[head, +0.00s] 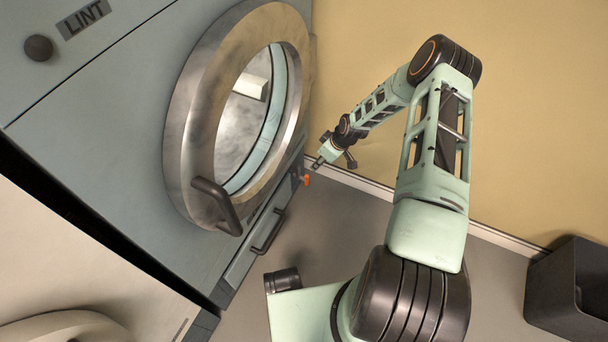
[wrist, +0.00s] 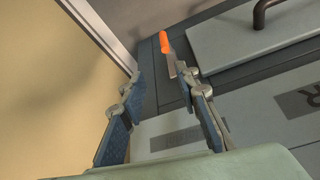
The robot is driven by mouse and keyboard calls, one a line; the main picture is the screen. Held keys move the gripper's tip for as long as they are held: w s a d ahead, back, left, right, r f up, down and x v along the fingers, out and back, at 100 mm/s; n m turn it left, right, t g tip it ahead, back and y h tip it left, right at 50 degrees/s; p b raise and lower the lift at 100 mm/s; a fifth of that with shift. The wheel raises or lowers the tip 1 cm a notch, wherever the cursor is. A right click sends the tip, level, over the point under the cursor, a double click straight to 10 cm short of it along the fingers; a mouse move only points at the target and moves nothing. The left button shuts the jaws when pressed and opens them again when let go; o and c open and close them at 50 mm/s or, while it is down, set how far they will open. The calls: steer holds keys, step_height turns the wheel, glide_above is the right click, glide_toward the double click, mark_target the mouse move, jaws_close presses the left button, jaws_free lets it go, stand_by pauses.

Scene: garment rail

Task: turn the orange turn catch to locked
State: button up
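The orange turn catch (wrist: 165,43) sits on the grey machine panel, with a metal plate below its orange part. In the head view the catch (head: 306,180) is a small orange spot low on the machine's right edge. My gripper (wrist: 155,82) is open and empty, with its two blue-padded fingers apart. In the wrist view the catch lies beyond the fingertips, nearer the right one; I cannot tell whether they touch. In the head view my gripper (head: 318,163) is close to the catch, just above and right of it.
The large round door (head: 185,140) with a dark handle (head: 217,205) is left of my gripper. A drawer panel with a dark handle (head: 268,232) is below it. The tan wall (wrist: 50,70) is close on the left in the wrist view. A dark bin (head: 570,290) stands far right.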

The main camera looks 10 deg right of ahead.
steer(key=b+x, duration=0.1)
steer(key=x, duration=0.3)
steer(key=b+x, duration=0.2)
steer(key=x, duration=0.2)
steer(key=s+b+x, duration=0.1)
steer(key=x, duration=0.3)
steer(key=shift+a+f, duration=0.4)
steer(key=shift+f, duration=0.05)
steer(key=shift+c, duration=0.3)
jaws_close()
